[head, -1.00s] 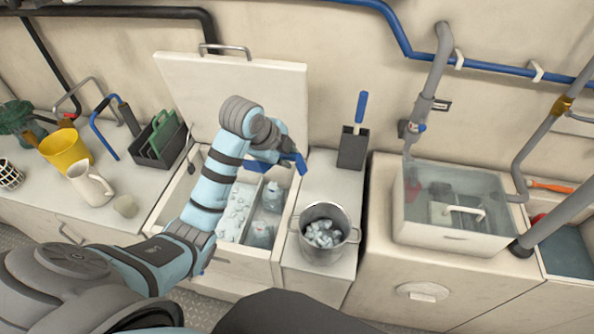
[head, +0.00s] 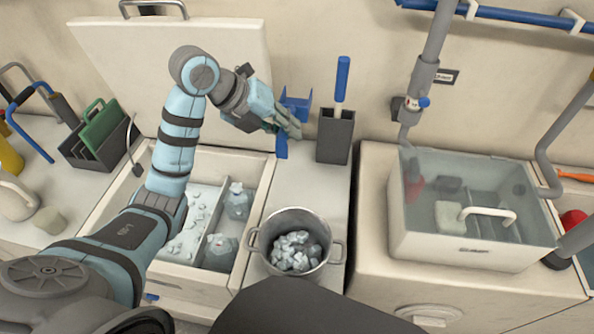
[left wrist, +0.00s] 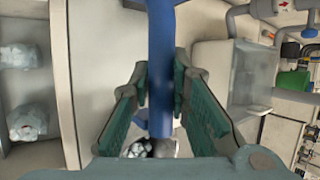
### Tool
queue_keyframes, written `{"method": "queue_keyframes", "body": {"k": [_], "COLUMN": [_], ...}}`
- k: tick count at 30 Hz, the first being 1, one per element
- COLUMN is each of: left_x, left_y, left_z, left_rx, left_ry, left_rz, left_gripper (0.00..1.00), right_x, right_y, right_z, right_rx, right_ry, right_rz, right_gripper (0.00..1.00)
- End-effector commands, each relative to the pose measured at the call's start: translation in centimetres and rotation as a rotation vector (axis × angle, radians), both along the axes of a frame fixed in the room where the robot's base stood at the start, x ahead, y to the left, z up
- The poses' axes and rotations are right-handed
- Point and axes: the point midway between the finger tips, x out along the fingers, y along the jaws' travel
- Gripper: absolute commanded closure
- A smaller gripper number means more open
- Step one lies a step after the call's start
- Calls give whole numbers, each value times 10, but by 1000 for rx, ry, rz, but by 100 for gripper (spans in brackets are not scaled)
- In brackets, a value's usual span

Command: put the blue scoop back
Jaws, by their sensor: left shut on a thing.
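My left gripper (head: 285,122) is shut on the blue scoop (head: 297,104) and holds it up between the raised lid and the dark holder. In the left wrist view the blue handle (left wrist: 161,70) runs between the green finger pads. The fingers hide part of the scoop in the head view. The dark grey holder (head: 334,138) stands just right of the scoop on the counter, with another blue-handled tool (head: 342,80) upright in it. My right gripper is not in view.
The ice chest's lid (head: 120,65) stands open behind its ice bin (head: 190,225). A metal pot of ice (head: 252,243) stands on the counter in front of the holder. A clear-sided tank (head: 450,240) is at right. Counter between pot and holder is clear.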

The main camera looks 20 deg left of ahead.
Motion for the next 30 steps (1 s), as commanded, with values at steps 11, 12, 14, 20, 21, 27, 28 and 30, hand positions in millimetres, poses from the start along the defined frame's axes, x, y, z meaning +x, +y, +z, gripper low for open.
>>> {"method": "queue_keyframes", "body": {"k": [11,12,14,20,21,27,28,30], "left_x": [-5,-5,-5,-4,-4,-4,-4,-4], "left_y": [6,6,6,5,5,4,4,4], "left_z": [-101,-116,-135,-164,-170,-203,-202,-201], "left_rx": [3,2,3,3,3,3,3,4], "left_ry": [-10,-11,-11,-16,-15,-15,-16,-17], "left_rz": [15,16,17,14,14,12,12,12], "left_gripper": [100,100,100,100,100,100,100,100], "right_x": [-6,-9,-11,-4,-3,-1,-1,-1], "right_y": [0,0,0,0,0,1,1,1], "right_z": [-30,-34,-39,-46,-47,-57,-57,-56], "right_rx": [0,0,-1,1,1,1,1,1], "right_ry": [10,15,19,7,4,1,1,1], "right_rz": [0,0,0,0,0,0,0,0], "right_gripper": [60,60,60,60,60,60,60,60]}}
